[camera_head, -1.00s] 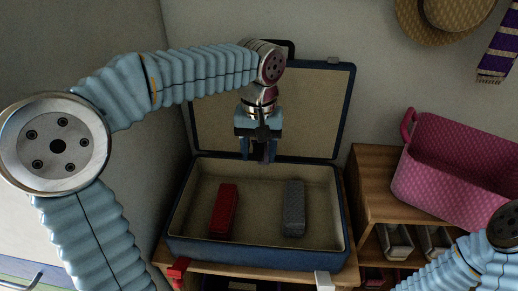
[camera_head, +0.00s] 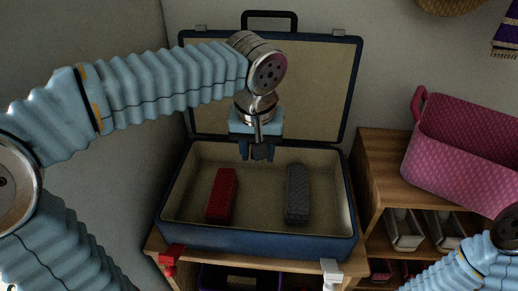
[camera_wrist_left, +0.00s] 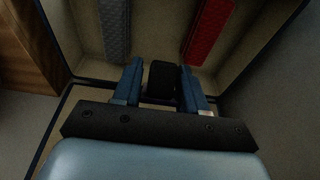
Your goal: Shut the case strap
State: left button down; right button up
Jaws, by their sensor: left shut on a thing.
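A blue case (camera_head: 250,240) stands open on a wooden shelf unit, its lid (camera_head: 315,85) raised at the back. A red box (camera_head: 221,192) and a grey box (camera_head: 297,190) lie inside. My left gripper (camera_head: 257,152) is over the back of the case, in front of the lid, pointing down. In the left wrist view its two fingers (camera_wrist_left: 162,88) are on either side of a dark strap end (camera_wrist_left: 162,78). The rest of the strap is hidden by the gripper. My right gripper is out of view; only part of its arm shows at lower right.
A pink basket (camera_head: 465,150) stands on the wooden shelf (camera_head: 385,165) to the right. A red piece (camera_head: 171,258) and a white piece (camera_head: 330,270) sit at the front edge below the case. A wall is close behind the lid.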

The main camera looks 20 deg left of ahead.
pick_arm(q)
jog(key=s+d+f+t+y+b, duration=0.1)
jog(key=s+f+t+b, duration=0.3)
jog(key=f+b, duration=0.4)
jog(key=shift+s+d+f+b, duration=0.15)
jog(key=shift+s+f+b, duration=0.2)
jog(key=shift+b, duration=2.3)
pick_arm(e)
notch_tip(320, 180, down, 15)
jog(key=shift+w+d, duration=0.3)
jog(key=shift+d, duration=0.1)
pick_arm(q)
jog(key=shift+t, duration=0.3)
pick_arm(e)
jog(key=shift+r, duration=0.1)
pick_arm(q)
jog(key=c, duration=0.9)
grip_release()
jog(key=p+v, duration=0.3)
jog(key=v, duration=1)
jog(key=shift+s+d+r+p, duration=0.15)
jog(key=shift+d+r+p, duration=0.1)
jog(key=shift+r+p, duration=0.15)
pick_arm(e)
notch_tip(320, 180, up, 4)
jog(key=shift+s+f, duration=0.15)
